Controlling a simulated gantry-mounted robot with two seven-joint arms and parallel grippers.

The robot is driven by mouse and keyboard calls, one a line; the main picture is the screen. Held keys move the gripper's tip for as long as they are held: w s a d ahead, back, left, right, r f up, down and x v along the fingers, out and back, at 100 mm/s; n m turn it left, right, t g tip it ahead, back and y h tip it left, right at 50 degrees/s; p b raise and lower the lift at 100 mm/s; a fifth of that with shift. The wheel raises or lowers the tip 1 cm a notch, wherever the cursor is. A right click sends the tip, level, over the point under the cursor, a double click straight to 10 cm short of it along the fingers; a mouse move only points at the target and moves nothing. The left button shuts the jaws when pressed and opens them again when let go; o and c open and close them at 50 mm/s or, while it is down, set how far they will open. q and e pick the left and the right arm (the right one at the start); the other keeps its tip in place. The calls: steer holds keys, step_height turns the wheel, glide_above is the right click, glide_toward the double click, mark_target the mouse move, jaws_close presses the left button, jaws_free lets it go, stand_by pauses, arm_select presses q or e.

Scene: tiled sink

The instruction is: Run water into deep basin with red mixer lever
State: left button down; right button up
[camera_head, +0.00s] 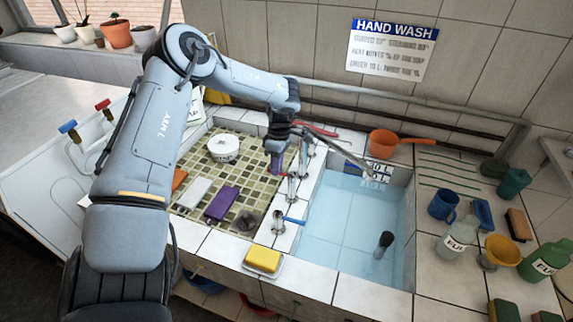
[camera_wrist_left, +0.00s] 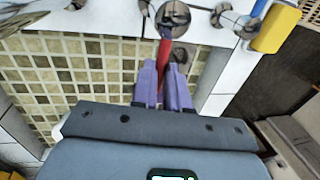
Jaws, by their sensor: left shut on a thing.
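My left gripper (camera_head: 278,160), with purple fingers, hangs over the ridge between the two basins. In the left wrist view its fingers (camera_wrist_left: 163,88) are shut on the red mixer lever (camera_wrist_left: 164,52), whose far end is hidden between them. In the head view a red bar (camera_head: 318,130) shows behind the wrist. The metal mixer (camera_wrist_left: 173,14) stands at the lever's base. A grey spout (camera_head: 345,152) points right over the deep basin (camera_head: 410,225), which looks blue inside. I cannot make out a water stream. My right gripper is not in view.
A blue lever (camera_head: 293,220) sits on the ridge near the front, with a yellow sponge (camera_head: 263,260) below. The tiled shallow basin (camera_head: 255,150) holds a white tub (camera_head: 223,148) and a purple block (camera_head: 221,203). Bottles and cups crowd the right counter. An orange pan (camera_head: 383,143) is behind.

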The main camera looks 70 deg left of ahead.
arm_select(q)
steer(key=c, duration=1.1)
jaws_free()
steer(key=shift+r, duration=0.1)
steer(key=shift+w+a+r+b, duration=0.15)
steer(key=shift+w+a+r, duration=0.1)
steer(key=shift+r, duration=1.5)
steer(key=shift+w+a+r+b, duration=0.2)
steer(key=shift+a+r, duration=0.1)
steer(key=shift+r, duration=1.45)
steer(key=shift+w+a+r+b, duration=0.1)
steer(key=shift+w+a+r, duration=0.15)
steer(key=shift+r, duration=1.5)
